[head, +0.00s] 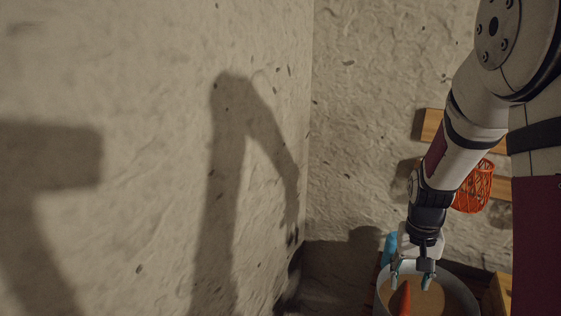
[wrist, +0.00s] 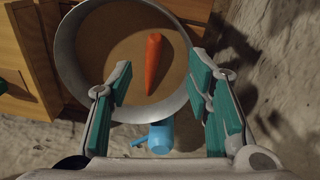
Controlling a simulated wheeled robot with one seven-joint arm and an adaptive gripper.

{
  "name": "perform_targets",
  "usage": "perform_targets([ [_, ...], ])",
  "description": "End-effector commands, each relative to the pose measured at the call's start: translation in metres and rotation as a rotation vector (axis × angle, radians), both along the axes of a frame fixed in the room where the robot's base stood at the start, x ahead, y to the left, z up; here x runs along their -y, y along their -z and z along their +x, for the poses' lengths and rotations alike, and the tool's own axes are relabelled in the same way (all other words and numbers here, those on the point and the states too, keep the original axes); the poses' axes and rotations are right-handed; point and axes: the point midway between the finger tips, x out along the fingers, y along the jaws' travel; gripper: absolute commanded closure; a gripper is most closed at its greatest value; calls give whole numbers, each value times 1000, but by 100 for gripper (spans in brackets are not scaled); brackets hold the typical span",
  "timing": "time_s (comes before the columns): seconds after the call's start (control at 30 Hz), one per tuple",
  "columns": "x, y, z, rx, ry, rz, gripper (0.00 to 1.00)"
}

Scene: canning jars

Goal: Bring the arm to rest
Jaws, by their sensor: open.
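My gripper (head: 412,277) hangs at the end of my arm at the lower right of the head view, over a round grey container (head: 461,272). In the wrist view my gripper (wrist: 160,100) is open, with its two teal-padded fingers wide apart and nothing between them. An orange carrot-like thing (wrist: 153,62) lies inside the container (wrist: 68,50), on its brown bottom. It also shows in the head view (head: 401,299). The gripper looks above the container and apart from the carrot; the exact height is hard to tell.
A blue item (wrist: 160,137) stands beside the container, and shows in the head view (head: 390,246). Wooden furniture (wrist: 25,50) is next to the container. An orange mesh basket (head: 474,188) sits by a wooden shelf (head: 432,124) on the rough wall. The left side is bare wall.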

Motion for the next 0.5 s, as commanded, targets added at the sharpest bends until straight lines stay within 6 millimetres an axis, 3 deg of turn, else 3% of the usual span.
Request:
perform_targets([
  [0.27, -52, -89, -28, 128, -114, 46, 55],
  [0.5, -92, -150, -75, 229, -232, 51, 55],
])
